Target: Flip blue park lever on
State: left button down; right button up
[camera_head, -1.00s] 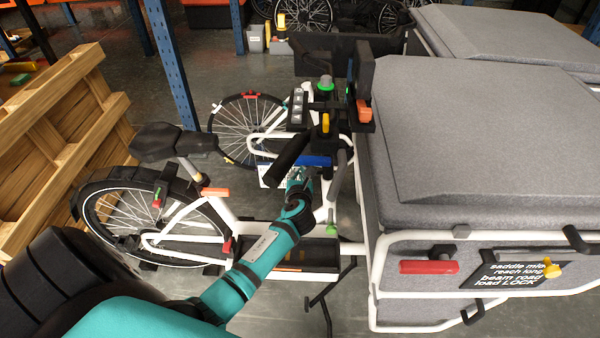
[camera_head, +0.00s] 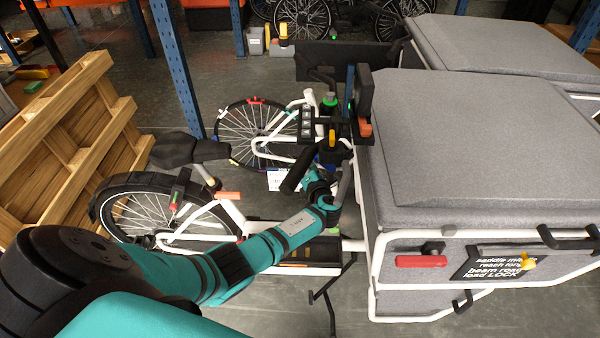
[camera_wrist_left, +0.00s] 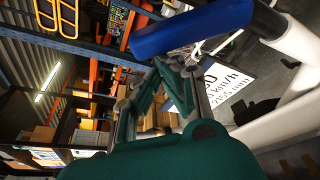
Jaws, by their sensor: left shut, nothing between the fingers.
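The blue lever (camera_wrist_left: 190,28) shows large at the top of the left wrist view, as a blue bar beside a white frame tube. My left gripper (camera_head: 318,178) is at the front of the white cargo bike (camera_head: 232,214), below the black handlebar grip. In the left wrist view its teal fingers (camera_wrist_left: 170,78) are shut and empty. They appear just below the blue lever; I cannot tell whether they touch it. My right gripper is out of view.
A grey cargo box (camera_head: 480,130) with a white frame stands right of the handlebars. A black handlebar grip (camera_head: 298,170) is close above my gripper. A wooden pallet (camera_head: 75,140) leans at left, and a blue post (camera_head: 174,65) stands behind the bike.

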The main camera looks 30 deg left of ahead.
aim_at(315, 159)
pick_arm(q)
jog(key=d+r+m+p, duration=0.1)
jog(key=w+r+m+y, duration=0.1)
jog(key=shift+w+d+r+m+p, duration=0.15)
jog(key=shift+d+r+m+p, duration=0.15)
jog(key=shift+d+m+p, duration=0.1)
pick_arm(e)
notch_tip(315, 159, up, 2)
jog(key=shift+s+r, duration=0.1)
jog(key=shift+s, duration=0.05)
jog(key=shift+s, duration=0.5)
